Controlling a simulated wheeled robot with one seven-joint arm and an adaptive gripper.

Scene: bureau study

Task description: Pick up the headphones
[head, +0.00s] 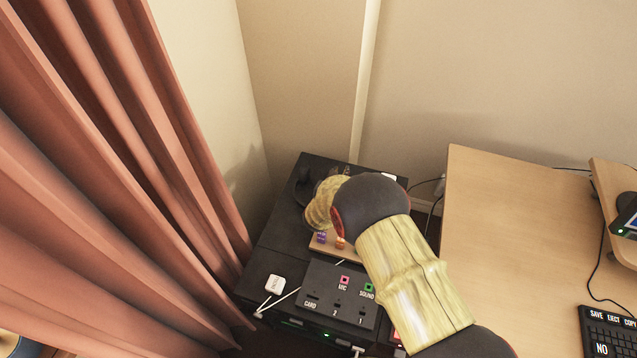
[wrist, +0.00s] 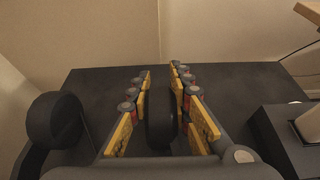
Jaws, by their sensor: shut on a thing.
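The black headphones (wrist: 55,121) lie on a dark cabinet top (wrist: 105,82). One round ear cup is at the left in the wrist view. The other dark ear cup (wrist: 160,122) stands between the yellow fingers of my gripper (wrist: 161,75), which is shut on it. In the head view, part of the headphones (head: 302,190) shows at the left of my arm. My arm hides most of the gripper and the rest of the headphones there. I cannot tell whether the headphones are clear of the surface.
A dark panel box (head: 325,292) with coloured ports and a white cube (head: 275,284) are at the front of the cabinet. A pink curtain (head: 110,150) hangs close on the left. A wooden desk (head: 500,230) with a keypad (head: 605,330) is on the right. Walls stand behind.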

